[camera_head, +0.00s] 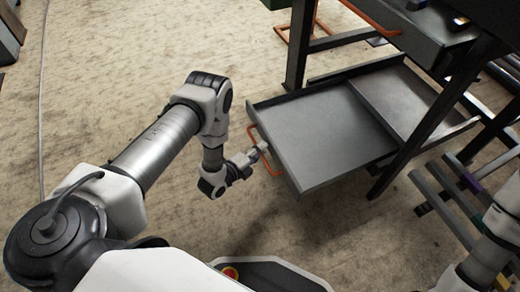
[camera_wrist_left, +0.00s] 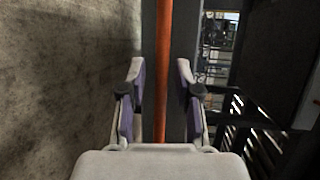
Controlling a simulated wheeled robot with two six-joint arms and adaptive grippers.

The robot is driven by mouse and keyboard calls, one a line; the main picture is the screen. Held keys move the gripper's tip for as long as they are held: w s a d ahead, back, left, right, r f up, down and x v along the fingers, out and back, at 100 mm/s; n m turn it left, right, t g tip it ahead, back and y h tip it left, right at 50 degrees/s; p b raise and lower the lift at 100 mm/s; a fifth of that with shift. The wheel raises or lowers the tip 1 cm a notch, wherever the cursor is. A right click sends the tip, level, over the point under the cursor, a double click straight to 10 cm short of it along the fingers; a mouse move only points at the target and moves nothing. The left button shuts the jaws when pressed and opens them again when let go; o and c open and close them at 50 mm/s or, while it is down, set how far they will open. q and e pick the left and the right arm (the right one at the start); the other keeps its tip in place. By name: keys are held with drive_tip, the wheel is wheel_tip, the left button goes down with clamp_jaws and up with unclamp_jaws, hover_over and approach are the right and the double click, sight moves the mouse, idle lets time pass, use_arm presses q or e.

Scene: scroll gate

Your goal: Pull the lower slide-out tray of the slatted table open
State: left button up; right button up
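The lower slide-out tray (camera_head: 325,135) is a shallow grey metal tray low under the slatted table (camera_head: 300,45). It sticks out to the left past the table's legs. An orange bar handle (camera_head: 273,165) is on its left edge and runs upright through the middle of the left wrist view (camera_wrist_left: 163,40). My left gripper (camera_head: 260,150) is at this handle. In the left wrist view its two fingers stand apart on either side of the bar, with a visible gap to each. My right gripper does not show; only part of my right arm is at the lower right.
An upper drawer (camera_head: 425,38) with its own orange handle (camera_head: 368,18) sits above the tray. Dark table legs (camera_head: 435,125) stand beside the tray. Coloured slats (camera_head: 455,190) lie at the right. The carpeted floor (camera_head: 110,90) at left is clear.

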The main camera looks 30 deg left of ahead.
use_arm(q)
drive_tip(key=v, duration=1.2)
drive_tip(key=shift+f, duration=0.1)
